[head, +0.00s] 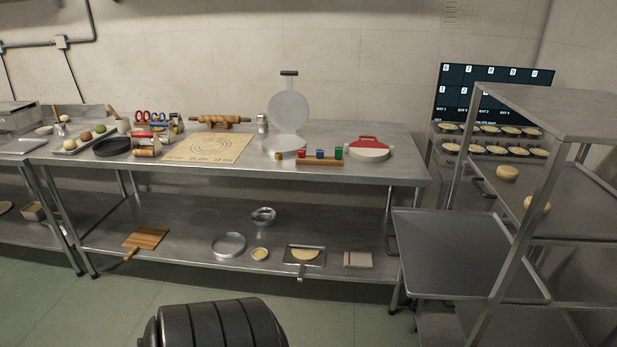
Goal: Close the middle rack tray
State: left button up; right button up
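The metal rack (559,113) stands at the right, with a flat top and shelves below. Its middle tray (448,252) is an empty dark metal sheet with a raised rim. It sticks out of the rack to the left, well past the near post, and lies roughly level. A dark handle (390,236) shows at its left edge. Above it, an upper tray (575,200) sits within the rack, with a handle (483,187) on its left side and round buns on or behind it. Neither of my grippers is in view.
A long steel table (330,185) with baking tools stands along the wall, its right end close to the pulled-out tray. A lower shelf (190,225) holds pans and boards. A dark display (490,90) stands behind the rack. Green floor (330,320) is open in front.

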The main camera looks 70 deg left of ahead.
aim_at(450, 255)
jog(key=j+u, duration=0.15)
jog(key=u, duration=1.3)
